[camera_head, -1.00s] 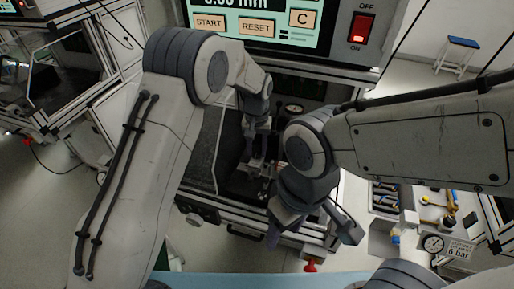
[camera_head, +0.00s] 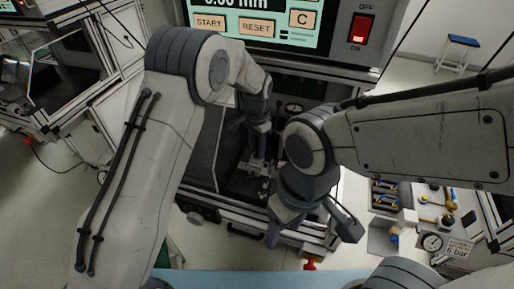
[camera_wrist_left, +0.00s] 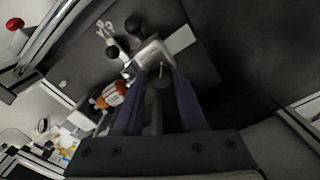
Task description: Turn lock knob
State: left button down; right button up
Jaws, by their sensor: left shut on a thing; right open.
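My left gripper (camera_head: 259,150) reaches down into the test machine's dark bay. In the left wrist view its purple fingers (camera_wrist_left: 160,88) are on either side of a dark knob-like part, apparently the lock knob (camera_wrist_left: 159,82), and shut on it. The fingers partly hide this part. A silver metal block (camera_wrist_left: 151,53) is just beyond the fingertips. Two black round knobs, an upper one (camera_wrist_left: 133,25) and a lower one (camera_wrist_left: 112,52), are beside the block. My right gripper (camera_head: 311,231) is open and empty in front of the machine.
The machine's screen panel (camera_head: 257,27) with a red lit switch (camera_head: 361,28) is above the bay. A dark plate (camera_head: 205,150) fills the bay's left side. A side bench (camera_head: 408,245) with parts and a gauge is at right. My right arm crosses close beside the left gripper.

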aim_at(257, 151)
pick_arm(q)
jog(key=shift+w+d+r, duration=0.1)
dwell(0.4)
jog(key=shift+c, duration=2.4)
grip_release()
jog(key=shift+r, duration=0.45)
notch_tip(257, 151, up, 10)
jog(key=b, duration=0.2)
jog(key=shift+f, duration=0.25)
